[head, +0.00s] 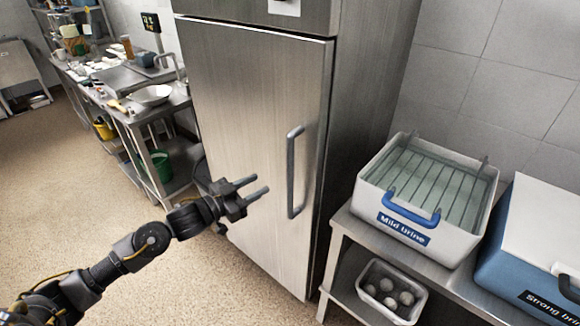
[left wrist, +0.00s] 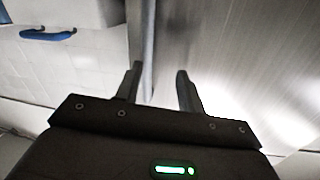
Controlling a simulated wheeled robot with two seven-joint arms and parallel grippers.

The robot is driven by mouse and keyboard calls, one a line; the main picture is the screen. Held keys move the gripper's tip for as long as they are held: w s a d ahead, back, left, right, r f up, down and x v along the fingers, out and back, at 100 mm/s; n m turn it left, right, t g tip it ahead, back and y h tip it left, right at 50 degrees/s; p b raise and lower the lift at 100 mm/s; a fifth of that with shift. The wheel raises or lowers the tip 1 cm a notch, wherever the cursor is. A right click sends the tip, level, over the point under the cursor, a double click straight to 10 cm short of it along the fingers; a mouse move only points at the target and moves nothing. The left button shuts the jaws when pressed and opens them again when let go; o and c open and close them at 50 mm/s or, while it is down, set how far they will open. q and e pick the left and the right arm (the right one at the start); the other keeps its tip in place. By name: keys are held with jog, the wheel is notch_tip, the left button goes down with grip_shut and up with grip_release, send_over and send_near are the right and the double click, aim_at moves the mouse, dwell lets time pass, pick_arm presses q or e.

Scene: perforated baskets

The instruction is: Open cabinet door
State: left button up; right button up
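The cabinet door (head: 235,130) is a tall brushed-steel panel and looks shut in the head view. Its vertical grey bar handle (head: 291,172) is near the door's right edge. My left gripper (head: 262,185) is in front of the door, just left of the handle in the picture, with its two fingers apart and pointing toward it. In the left wrist view, the open fingers (left wrist: 157,86) face the steel door surface (left wrist: 220,50), and a grey vertical bar or edge runs down toward the gap between them. I cannot tell if anything touches. My right gripper is not in view.
A steel shelf (head: 455,280) right of the cabinet holds a white tub marked "Mild brine" (head: 450,235) and a blue box (head: 510,265). A small bin (head: 378,308) is on its lower level. A worktop (head: 120,78) stands back left. The floor (head: 70,190) at left is open.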

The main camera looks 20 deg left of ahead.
aim_at(290, 171)
pick_arm(q)
jog(key=shift+s+d+r+n+h, duration=0.4)
jog(key=shift+d+r+n, duration=0.2)
jog(key=shift+d, duration=0.2)
jog(key=p+x, duration=0.3)
jog(key=x, duration=0.7)
jog(key=shift+w+d, duration=0.2)
grip_shut()
